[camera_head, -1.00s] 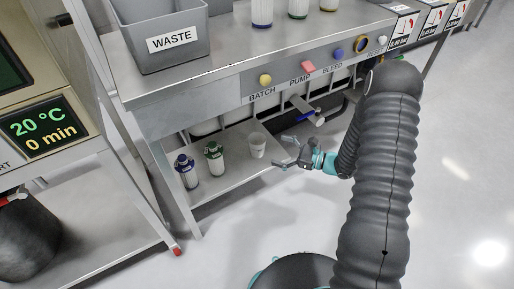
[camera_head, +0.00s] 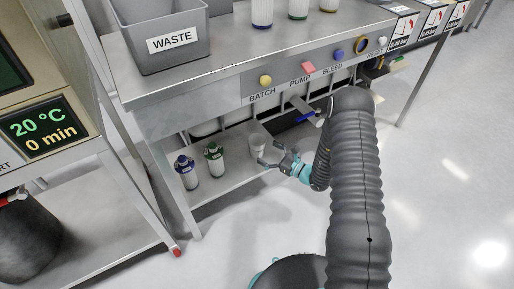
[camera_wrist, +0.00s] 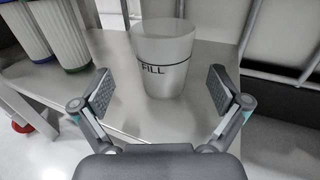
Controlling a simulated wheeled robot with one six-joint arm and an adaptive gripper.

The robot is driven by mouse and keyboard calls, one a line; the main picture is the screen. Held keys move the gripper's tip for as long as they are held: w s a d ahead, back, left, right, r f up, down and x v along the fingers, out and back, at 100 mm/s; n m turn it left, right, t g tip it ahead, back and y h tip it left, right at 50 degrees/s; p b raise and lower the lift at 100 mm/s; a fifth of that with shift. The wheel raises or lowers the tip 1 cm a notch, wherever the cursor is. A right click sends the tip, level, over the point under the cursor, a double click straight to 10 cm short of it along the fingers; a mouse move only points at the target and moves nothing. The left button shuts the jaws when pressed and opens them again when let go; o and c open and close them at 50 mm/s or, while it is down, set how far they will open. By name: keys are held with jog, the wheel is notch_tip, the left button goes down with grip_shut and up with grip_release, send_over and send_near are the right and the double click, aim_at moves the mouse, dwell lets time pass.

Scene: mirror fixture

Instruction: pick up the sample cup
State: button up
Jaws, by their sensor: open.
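The sample cup (camera_wrist: 164,62) is a translucent whitish cup with a dark line and the word FILL. It stands upright on the lower shelf (camera_head: 222,180) of the bench, and it also shows in the head view (camera_head: 257,142). My gripper (camera_wrist: 158,90) is open and empty, with one finger on each side of the cup's lower part in the wrist view. The cup appears a little ahead of the fingertips, and I see no contact. In the head view my gripper (camera_head: 268,154) is at the cup's right side, partly overlapping its lower edge.
A valve with a blue handle (camera_head: 318,119) sticks out under the bench top. A grey WASTE bin (camera_head: 165,62) stands above.

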aim_at(251, 142)
jog(key=shift+x, duration=2.8)
jog(key=shift+w+d, duration=0.15)
jog(key=c, duration=0.9)
